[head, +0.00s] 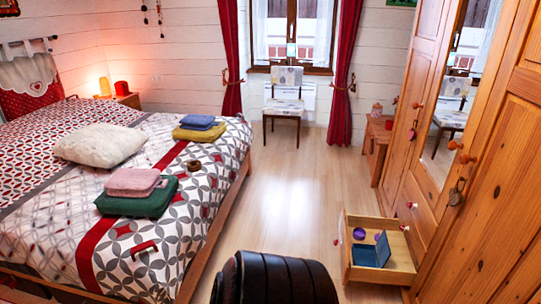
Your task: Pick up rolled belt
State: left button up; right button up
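A small brown rolled belt (194,166) lies on the patterned bed cover, near the bed's right side. It sits just in front of the yellow and blue folded cloths and to the right of the pink and green folded cloths. Its top shows, and nothing covers it. Neither of my grippers is in the head view.
The bed (75,228) also holds a white pillow (99,145) and a thin red item (144,247). An open drawer (378,274) juts from the wardrobe (489,190) at right, with blue and purple things inside. Wooden floor (285,190) lies clear between, up to the chair (286,100).

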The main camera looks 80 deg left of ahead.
aim_at(194, 166)
jog(key=u, duration=3.35)
jog(key=i+l+z, duration=0.1)
jog(key=i+z, duration=0.2)
jog(key=i, duration=0.75)
jog(key=i+j+z, duration=0.25)
jog(key=i, duration=0.85)
jog(key=l, duration=0.1)
